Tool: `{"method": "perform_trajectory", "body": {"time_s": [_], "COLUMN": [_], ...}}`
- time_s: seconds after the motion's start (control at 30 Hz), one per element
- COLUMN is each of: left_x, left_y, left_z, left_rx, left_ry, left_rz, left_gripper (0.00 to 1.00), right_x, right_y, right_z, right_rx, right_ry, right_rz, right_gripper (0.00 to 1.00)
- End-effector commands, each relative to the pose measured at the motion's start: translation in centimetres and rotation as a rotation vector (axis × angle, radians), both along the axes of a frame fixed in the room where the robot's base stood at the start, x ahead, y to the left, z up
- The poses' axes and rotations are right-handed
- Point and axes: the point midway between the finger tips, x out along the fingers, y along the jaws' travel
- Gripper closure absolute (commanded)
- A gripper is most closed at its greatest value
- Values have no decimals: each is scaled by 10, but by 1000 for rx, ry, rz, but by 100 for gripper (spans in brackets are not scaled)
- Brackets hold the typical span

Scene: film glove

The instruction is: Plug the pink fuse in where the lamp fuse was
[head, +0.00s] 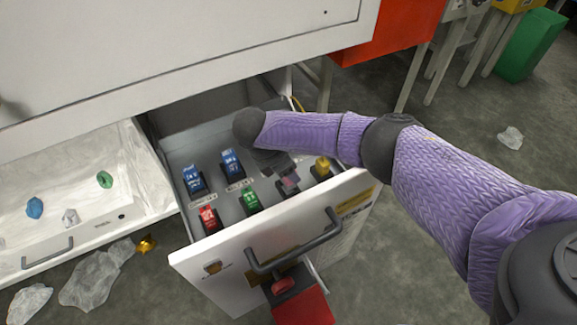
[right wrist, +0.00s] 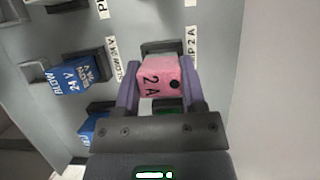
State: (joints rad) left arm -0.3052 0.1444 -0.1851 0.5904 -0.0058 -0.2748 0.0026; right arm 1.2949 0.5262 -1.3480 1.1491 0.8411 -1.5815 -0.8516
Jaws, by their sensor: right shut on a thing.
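The pink fuse (right wrist: 160,76), marked 2 A, is between the purple fingers of my right gripper (right wrist: 161,88), which is shut on it. In the head view the pink fuse (head: 291,181) shows as a small patch below my gripper (head: 284,174), inside the open drawer. A dark socket (right wrist: 163,47) shows right by the fuse's far end in the right wrist view, beside a label (right wrist: 192,42) ending in "2 A". I cannot tell whether the fuse is in the socket or just above it. My left gripper is not in view.
The drawer (head: 178,147) also holds blue fuses (head: 193,179), a red fuse (head: 208,217), a green fuse (head: 250,199) and a yellow fuse (head: 322,164) in dark sockets. The drawer front (head: 225,262) has a handle. A shallow tray (head: 142,190) with small pieces stands at left.

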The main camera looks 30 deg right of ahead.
Motion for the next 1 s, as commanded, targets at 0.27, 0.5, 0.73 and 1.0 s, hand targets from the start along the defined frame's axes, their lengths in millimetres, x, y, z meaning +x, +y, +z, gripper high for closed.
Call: {"method": "perform_trajectory", "body": {"time_s": [0.27,0.5,0.73,1.0], "left_x": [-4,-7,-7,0], "left_y": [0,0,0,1], "left_z": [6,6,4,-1], "left_rx": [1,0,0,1], "left_ry": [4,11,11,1], "left_rz": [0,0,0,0], "left_gripper": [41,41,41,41], "right_x": [0,0,0,0], "right_y": [0,0,0,0], "right_z": [1,0,-5,-12], "right_rx": [0,0,0,1], "right_ry": [0,0,1,0], "right_rz": [-1,0,0,-1], "right_gripper": [100,100,100,100]}}
